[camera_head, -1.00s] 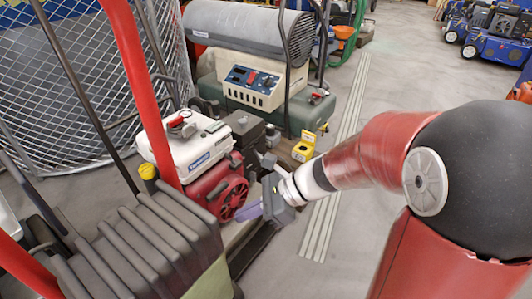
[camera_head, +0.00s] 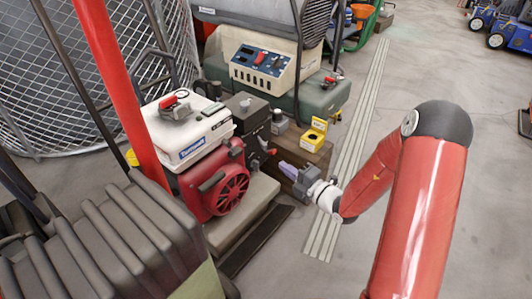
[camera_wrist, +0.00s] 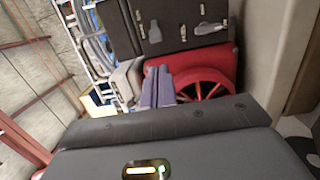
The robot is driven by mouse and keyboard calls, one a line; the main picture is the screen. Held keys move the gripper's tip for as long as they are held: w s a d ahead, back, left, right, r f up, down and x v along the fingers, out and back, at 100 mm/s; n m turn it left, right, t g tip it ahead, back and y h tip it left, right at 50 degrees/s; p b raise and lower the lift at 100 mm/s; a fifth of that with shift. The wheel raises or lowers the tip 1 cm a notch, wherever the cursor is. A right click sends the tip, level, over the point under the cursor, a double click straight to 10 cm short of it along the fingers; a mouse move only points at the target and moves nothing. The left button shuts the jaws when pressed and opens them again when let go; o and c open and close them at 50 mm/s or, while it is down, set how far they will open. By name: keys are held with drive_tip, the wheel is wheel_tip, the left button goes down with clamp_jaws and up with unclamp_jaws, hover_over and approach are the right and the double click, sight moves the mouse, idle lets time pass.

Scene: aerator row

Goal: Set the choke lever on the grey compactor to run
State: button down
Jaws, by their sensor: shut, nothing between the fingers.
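The compactor's engine has a white tank (camera_head: 188,132) and a red housing with a round red starter cover (camera_head: 230,188), on a grey base (camera_head: 250,205). A dark box (camera_head: 250,112) sits at its right side. In the wrist view the dark box face (camera_wrist: 175,22) carries several small silver levers, one of them a hanging lever (camera_wrist: 155,32); I cannot tell which is the choke. My gripper (camera_head: 283,168) is shut and empty, its purple fingers pointing left toward the engine, apart from it. The fingers (camera_wrist: 158,85) show below the levers in the wrist view.
A yellow box (camera_head: 315,134) stands on a brown block right of the engine. A heater with a control panel (camera_head: 260,62) is behind. Dark ribbed covers (camera_head: 130,235) and a red post (camera_head: 118,85) stand at left.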

sight(261, 142)
drive_tip(key=b+x, duration=0.1)
drive_tip(key=x, duration=0.9)
drive_tip(key=shift+b, duration=0.3)
drive_tip(key=shift+d, duration=0.1)
